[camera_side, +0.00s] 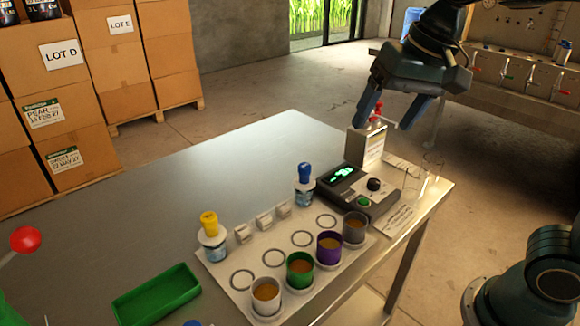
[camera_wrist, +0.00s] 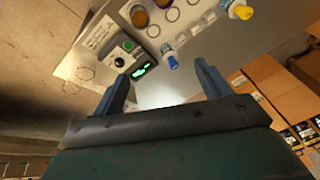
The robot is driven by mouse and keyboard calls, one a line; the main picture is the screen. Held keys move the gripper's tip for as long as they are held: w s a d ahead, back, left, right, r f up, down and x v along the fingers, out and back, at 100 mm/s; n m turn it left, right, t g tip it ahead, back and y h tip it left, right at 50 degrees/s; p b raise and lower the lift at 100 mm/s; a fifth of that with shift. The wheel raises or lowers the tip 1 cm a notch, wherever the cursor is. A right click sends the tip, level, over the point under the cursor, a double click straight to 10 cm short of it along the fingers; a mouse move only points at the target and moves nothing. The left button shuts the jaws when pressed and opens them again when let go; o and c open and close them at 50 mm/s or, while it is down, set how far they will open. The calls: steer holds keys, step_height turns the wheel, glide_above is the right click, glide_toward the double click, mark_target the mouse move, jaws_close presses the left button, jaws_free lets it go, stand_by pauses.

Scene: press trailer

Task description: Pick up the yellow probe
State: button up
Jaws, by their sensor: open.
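The yellow probe (camera_side: 209,222) stands upright in a small white and blue holder (camera_side: 215,245) at the left end of the white board in the side view. In the wrist view the yellow probe (camera_wrist: 241,11) shows near the top edge, right of centre. My gripper (camera_side: 384,118) is open, with nothing visible between its fingers. It is above the far right part of the table, well away from the yellow probe. Both fingers of my gripper (camera_wrist: 163,75) show in the wrist view.
A blue probe (camera_side: 304,172) stands by the meter (camera_side: 356,188). Several cups of brown liquid, including a green cup (camera_side: 300,268), line the board's front. A box with red tops (camera_side: 370,146) and clear beakers stand at the right. A green tray (camera_side: 156,294) lies front left. The table's back left is clear.

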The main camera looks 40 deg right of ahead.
steer(key=w+a+m+g, duration=0.1)
steer(key=w+a+m, duration=0.2)
steer(key=w+a, duration=0.3)
steer(key=m+g, duration=0.3)
steer(key=m, duration=0.5)
glide_above(207, 217)
steer(key=shift+h, duration=0.3)
step_height(207, 217, down, 11)
steer(key=shift+a+f, duration=0.1)
steer(key=shift+f, duration=4.25)
steer(key=shift+d+f, duration=0.15)
steer(key=shift+f, duration=1.15)
steer(key=shift+d+f, duration=0.1)
steer(key=shift+f, duration=1.15)
